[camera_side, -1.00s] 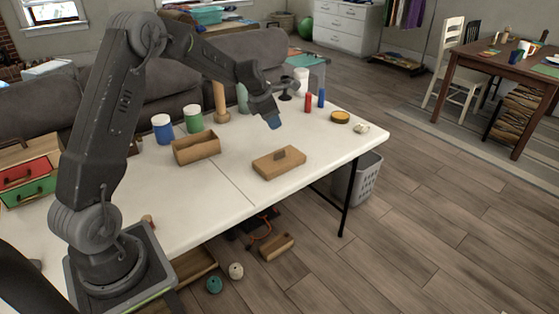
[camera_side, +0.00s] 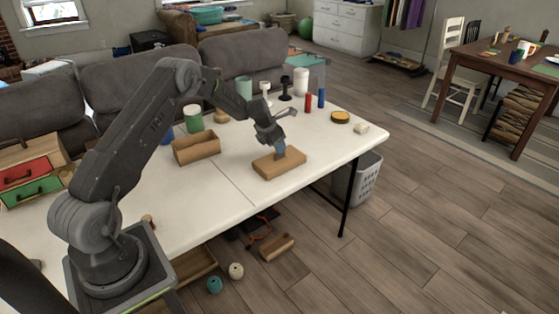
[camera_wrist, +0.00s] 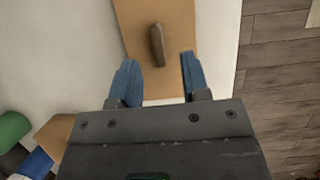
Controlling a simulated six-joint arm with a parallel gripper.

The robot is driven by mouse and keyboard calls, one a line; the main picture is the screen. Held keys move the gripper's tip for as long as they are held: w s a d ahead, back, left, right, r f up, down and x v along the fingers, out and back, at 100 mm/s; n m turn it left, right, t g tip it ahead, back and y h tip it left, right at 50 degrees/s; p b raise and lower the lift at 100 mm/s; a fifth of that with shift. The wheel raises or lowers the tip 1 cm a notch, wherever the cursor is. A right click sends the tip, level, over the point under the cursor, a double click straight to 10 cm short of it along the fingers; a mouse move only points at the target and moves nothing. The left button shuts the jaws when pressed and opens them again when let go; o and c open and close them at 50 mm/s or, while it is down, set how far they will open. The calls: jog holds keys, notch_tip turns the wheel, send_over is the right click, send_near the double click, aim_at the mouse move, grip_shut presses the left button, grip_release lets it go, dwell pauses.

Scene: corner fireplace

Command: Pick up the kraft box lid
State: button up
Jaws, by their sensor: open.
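The kraft box lid (camera_side: 277,166) is a flat brown slab lying on the white table, with a darker raised handle on top. In the wrist view the lid (camera_wrist: 178,25) fills the upper middle, and its brown handle (camera_wrist: 157,45) shows just beyond and between the fingertips. My gripper (camera_side: 280,150) is over the lid, pointing down. In the wrist view my gripper (camera_wrist: 157,75) has its two blue fingers spread, with nothing between the tips but lid surface. In the side view my fingers partly hide the handle, and any contact cannot be told.
An open brown box (camera_side: 196,149) stands left of the lid on the white table (camera_side: 225,200). Red (camera_side: 308,102) and blue (camera_side: 321,97) cylinders, a yellow-topped round tin (camera_side: 340,117) and several jars stand toward the back. The table's front edge is close to the lid.

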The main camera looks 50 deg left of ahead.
aim_at(280, 159)
jog(key=x, duration=0.4)
jog(key=shift+a+f, duration=0.1)
jog(key=shift+f, duration=0.25)
grip_shut()
